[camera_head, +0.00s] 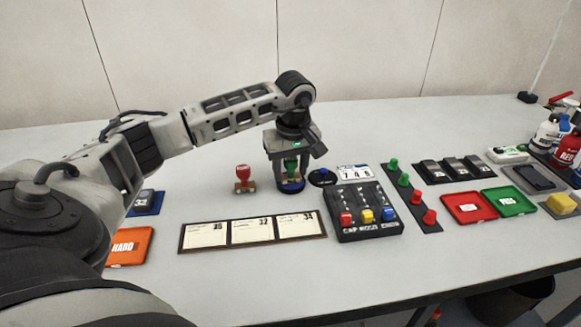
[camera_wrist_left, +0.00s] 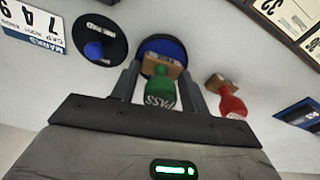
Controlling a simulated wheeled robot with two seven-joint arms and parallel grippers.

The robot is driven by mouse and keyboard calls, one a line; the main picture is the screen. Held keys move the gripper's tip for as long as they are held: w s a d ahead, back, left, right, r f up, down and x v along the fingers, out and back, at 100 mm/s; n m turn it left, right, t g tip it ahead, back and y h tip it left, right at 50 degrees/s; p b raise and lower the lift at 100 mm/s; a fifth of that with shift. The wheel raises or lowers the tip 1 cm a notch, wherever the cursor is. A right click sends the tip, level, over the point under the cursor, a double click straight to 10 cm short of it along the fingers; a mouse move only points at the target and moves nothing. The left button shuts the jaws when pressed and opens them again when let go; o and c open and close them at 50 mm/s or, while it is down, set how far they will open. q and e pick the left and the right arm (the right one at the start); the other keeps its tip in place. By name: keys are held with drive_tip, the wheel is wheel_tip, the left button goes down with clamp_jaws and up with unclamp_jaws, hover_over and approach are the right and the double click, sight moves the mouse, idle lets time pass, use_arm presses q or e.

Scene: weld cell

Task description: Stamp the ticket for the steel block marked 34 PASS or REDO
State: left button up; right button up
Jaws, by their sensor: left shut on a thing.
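My left gripper (camera_head: 290,165) is shut on the green PASS stamp (camera_wrist_left: 160,92), its fingers on either side of the handle. The stamp is over a round blue pad (camera_head: 292,187); I cannot tell if its base touches the pad, which also shows in the left wrist view (camera_wrist_left: 168,46). The red stamp (camera_head: 242,178) stands to the left, apart from the gripper. The ticket marked 34 (camera_head: 297,228) is the right one of three on a dark board (camera_head: 252,246). No steel block marked 34 can be made out. My right gripper is out of view.
A dark box (camera_head: 370,213) with red, yellow and blue buttons stands right of the tickets, behind it a 749 card (camera_head: 353,172). A red tray (camera_head: 469,208) and green tray (camera_head: 509,202) lie further right. An orange HARD tray (camera_head: 128,247) is at left, partly behind my arm.

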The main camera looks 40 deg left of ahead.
use_arm(q)
drive_tip(key=shift+f, duration=0.1)
idle(0.3)
drive_tip(key=shift+r+p, duration=2.7)
drive_tip(key=shift+r, duration=0.9)
